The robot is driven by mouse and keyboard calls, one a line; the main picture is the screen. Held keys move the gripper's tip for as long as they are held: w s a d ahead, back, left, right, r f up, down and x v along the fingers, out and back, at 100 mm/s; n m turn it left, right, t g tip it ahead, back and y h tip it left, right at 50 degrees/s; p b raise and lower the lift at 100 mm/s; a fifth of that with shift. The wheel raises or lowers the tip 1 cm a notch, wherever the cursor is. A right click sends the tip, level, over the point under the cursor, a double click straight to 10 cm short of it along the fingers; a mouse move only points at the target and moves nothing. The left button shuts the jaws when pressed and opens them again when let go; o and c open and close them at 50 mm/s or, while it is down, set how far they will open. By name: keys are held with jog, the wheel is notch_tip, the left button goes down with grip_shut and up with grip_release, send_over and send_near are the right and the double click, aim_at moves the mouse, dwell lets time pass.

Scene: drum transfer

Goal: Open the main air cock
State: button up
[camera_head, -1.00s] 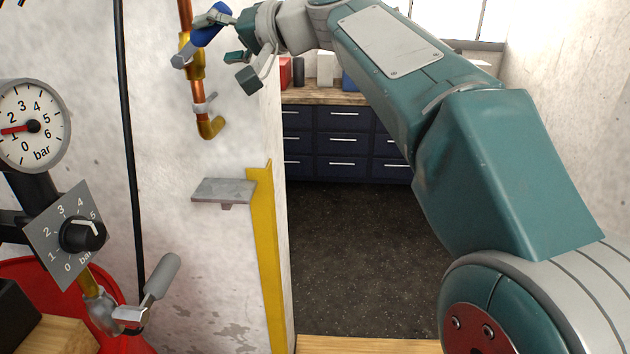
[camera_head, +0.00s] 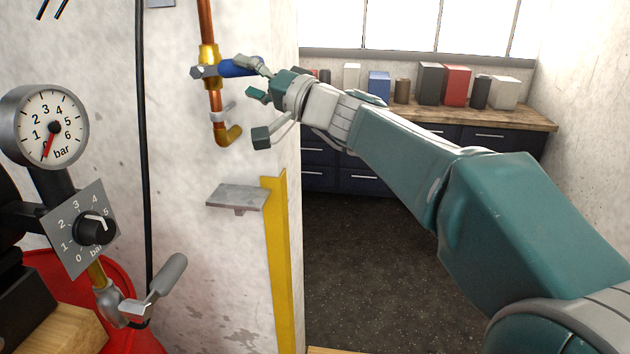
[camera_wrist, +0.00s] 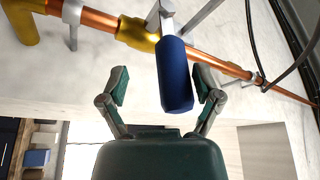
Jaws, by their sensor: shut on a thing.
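The air cock's blue lever handle (camera_head: 236,68) sits on a brass valve body (camera_head: 209,57) in a vertical copper pipe on the wall. The handle points right, roughly across the pipe. My gripper (camera_head: 257,78) is at the handle's outer end, shut on it. In the wrist view the handle (camera_wrist: 174,75) lies between the two fingers of my gripper (camera_wrist: 162,85). The finger contact is hard to see in both views. The pressure gauge (camera_head: 50,128) at left has its red needle near 0.
A regulator knob (camera_head: 95,230) and a grey lever (camera_head: 168,275) are at lower left. A small grey shelf (camera_head: 237,196) juts from the wall below the pipe. A black cable (camera_head: 142,150) runs down the wall. A workbench (camera_head: 500,115) with containers stands behind; dark floor lies between.

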jog(key=v, duration=0.9)
jog(key=s+d+f+g+h, duration=0.2)
jog(key=s+f+h, duration=0.3)
jog(key=s+f, duration=0.3)
jog(key=shift+d+f, duration=0.55)
jog(key=shift+f, duration=0.5)
